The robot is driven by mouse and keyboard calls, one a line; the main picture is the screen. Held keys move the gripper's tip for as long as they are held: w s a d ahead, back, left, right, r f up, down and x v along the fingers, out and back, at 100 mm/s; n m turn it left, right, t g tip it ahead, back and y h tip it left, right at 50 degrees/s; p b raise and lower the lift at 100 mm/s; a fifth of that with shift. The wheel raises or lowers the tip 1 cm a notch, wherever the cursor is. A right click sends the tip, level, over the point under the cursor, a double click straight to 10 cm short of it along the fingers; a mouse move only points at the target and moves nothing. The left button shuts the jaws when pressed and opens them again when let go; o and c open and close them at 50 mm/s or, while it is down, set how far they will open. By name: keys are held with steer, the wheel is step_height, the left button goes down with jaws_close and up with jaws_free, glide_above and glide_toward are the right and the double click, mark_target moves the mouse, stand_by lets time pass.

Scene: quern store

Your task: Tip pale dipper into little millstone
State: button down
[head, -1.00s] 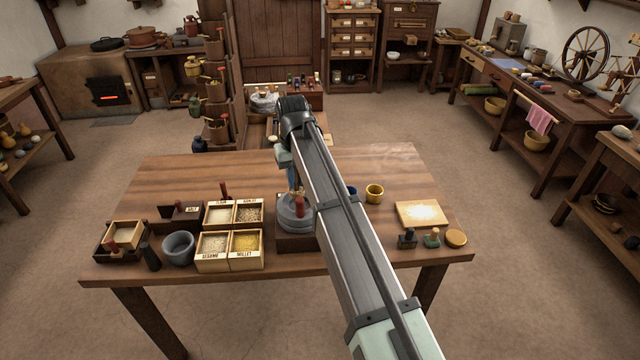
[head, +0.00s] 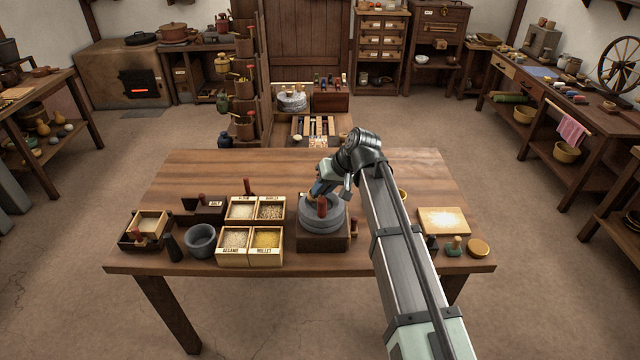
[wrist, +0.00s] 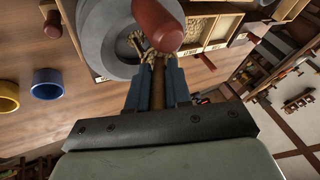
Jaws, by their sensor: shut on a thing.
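The little millstone (head: 335,222) is a round grey stone with a red upright handle (head: 323,206), standing on a dark wooden base on the table. It also shows at the top of the wrist view (wrist: 98,28). My gripper (head: 318,190) is low over the stone's back left part, tilted, behind the handle. In the wrist view its blue fingers (wrist: 156,78) are shut on a thin brown handle, taken as the pale dipper's (wrist: 158,88). The dipper's bowl cannot be made out. Small beige bits (wrist: 136,42) show beyond the fingertips, against the grey stone.
Left of the millstone are open grain boxes (head: 283,228), a grey mortar (head: 201,240) and a small tray (head: 130,236). To the right are a floured board (head: 468,222) and small stamps. My arm covers the table just right of the stone. The table's back is clear.

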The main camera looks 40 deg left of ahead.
steer(key=y, duration=0.1)
steer(key=d+f+y, duration=0.1)
steer(key=y, duration=0.1)
steer(key=g+y, duration=0.1)
steer(key=shift+w+d+f, duration=0.15)
steer(key=shift+w+d, duration=0.05)
steer(key=shift+d, duration=0.15)
steer(key=shift+y, duration=0.3)
stand_by(1.3)
steer(key=h, duration=0.1)
steer(key=a+r+h, duration=0.1)
steer(key=h, duration=0.1)
steer(key=a+t+h, duration=0.1)
steer(key=shift+s+a+r+h, duration=0.15)
steer(key=shift+r+h, duration=0.1)
steer(key=shift+h, duration=0.05)
steer(key=r+h, duration=0.1)
steer(key=h, duration=0.1)
steer(key=a+r+t+h, duration=0.1)
steer(key=shift+s+a+h, duration=0.2)
steer(key=shift+h, duration=0.2)
steer(key=shift+s+a+r+t+h, duration=0.15)
steer(key=shift+r+t+h, duration=0.15)
steer(key=shift+h, duration=0.8)
